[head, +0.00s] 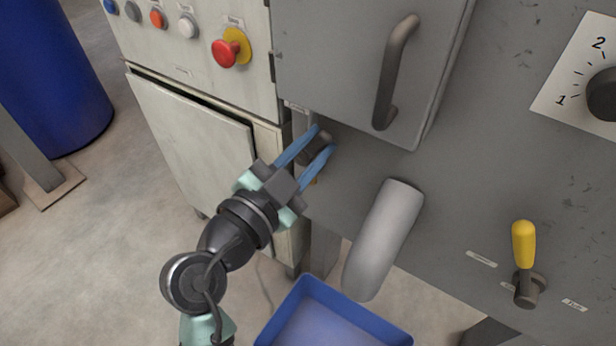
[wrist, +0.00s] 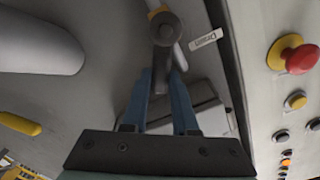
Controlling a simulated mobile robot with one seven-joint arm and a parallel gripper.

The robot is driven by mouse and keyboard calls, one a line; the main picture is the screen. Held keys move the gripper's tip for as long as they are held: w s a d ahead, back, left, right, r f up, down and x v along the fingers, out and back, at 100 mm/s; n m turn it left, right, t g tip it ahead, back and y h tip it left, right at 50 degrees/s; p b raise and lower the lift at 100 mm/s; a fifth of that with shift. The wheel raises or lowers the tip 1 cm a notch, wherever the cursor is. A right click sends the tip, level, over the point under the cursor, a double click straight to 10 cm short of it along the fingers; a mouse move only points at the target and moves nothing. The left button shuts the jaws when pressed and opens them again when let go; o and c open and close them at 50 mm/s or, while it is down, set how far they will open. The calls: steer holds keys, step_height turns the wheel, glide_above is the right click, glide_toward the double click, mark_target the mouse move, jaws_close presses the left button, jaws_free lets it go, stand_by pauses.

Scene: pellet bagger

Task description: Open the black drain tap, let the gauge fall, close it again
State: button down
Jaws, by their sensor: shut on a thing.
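The black drain tap (head: 317,146) is on the grey machine, below the door, and is partly hidden by my blue fingers in the head view. In the wrist view its round hub (wrist: 166,29) sits on a pale pipe with a yellow part, beside a small label (wrist: 206,39) that seems to read "Drain". Its dark lever points from the hub towards my palm. My gripper (head: 324,138) is shut on this lever, with one finger on each side; the fingers also show in the wrist view (wrist: 164,88). No gauge shows in either view.
A grey door with a handle (head: 394,72) is just above my gripper. A grey spout (head: 384,240) hangs to the right, over a blue tray (head: 335,312). A red stop button (head: 228,50) is on the cabinet at left. A yellow lever (head: 523,245) is far right.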

steer(key=f+m+b, duration=0.1)
steer(key=m+b, duration=0.3)
steer(key=b, duration=0.2)
steer(key=s+d+f+m+b, duration=0.1)
steer(key=f+m+b, duration=0.1)
steer(key=b, duration=0.4)
steer(key=d+f+m+b, duration=0.1)
steer(key=f+m+b, duration=0.1)
steer(key=m+b, duration=0.3)
steer(key=shift+s+m+b, duration=0.25)
steer(key=shift+m+b, duration=0.05)
steer(key=shift+b, duration=0.6)
steer(key=c, duration=0.7)
jaws_free()
steer(key=shift+r, duration=0.1)
